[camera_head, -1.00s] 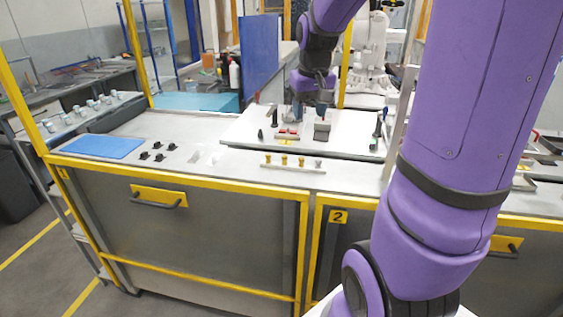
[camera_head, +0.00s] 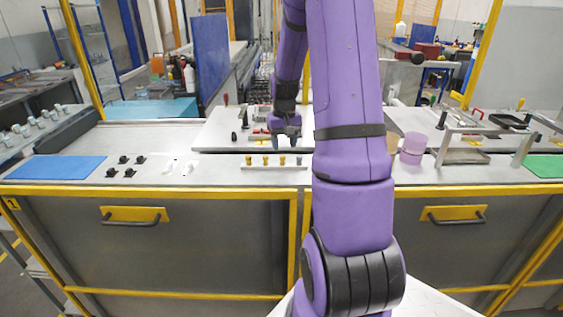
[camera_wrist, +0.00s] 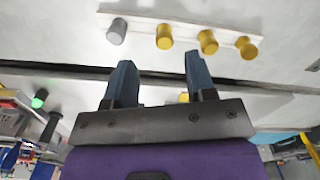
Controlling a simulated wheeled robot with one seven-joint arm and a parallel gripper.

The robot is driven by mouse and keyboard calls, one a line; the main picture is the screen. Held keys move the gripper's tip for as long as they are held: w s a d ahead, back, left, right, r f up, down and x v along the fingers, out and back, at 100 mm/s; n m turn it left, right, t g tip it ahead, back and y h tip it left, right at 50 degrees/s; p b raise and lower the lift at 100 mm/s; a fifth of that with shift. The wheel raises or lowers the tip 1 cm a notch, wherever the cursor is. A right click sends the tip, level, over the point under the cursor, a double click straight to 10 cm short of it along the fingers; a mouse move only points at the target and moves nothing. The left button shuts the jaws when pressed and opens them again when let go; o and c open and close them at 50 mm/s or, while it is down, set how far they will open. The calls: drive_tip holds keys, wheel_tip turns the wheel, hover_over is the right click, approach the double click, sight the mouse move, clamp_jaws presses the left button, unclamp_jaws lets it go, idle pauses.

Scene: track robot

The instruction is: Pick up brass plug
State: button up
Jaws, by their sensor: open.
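Several brass plugs stand in a row on a white strip on the bench; the nearest to the middle of the row is a brass plug (camera_head: 265,160), with another brass plug (camera_head: 282,160) beside it and a grey plug (camera_head: 299,161) at the right end. In the wrist view the row is near the top: the grey plug (camera_wrist: 117,31) is left, then brass plugs (camera_wrist: 164,37), (camera_wrist: 207,41) and (camera_wrist: 247,47). My gripper (camera_wrist: 158,68) is open and empty, its fingertips short of the row. In the head view my gripper (camera_head: 287,138) hangs just behind the row.
A white raised board (camera_head: 215,135) with tools lies behind the strip. Small black parts (camera_head: 122,165) and a blue mat (camera_head: 62,167) lie left on the bench. A pink cylinder (camera_head: 413,147) and metal stands are to the right. The bench between the white parts and the strip is clear.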

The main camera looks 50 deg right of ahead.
sight(282, 156)
drive_tip(key=shift+w+a+f, duration=0.1)
drive_tip(key=shift+a+f, duration=0.05)
drive_tip(key=shift+f, duration=1.3)
drive_tip(key=shift+a+f, duration=0.15)
drive_tip(key=shift+f, duration=1.3)
drive_tip(key=shift+c, duration=0.3)
clamp_jaws()
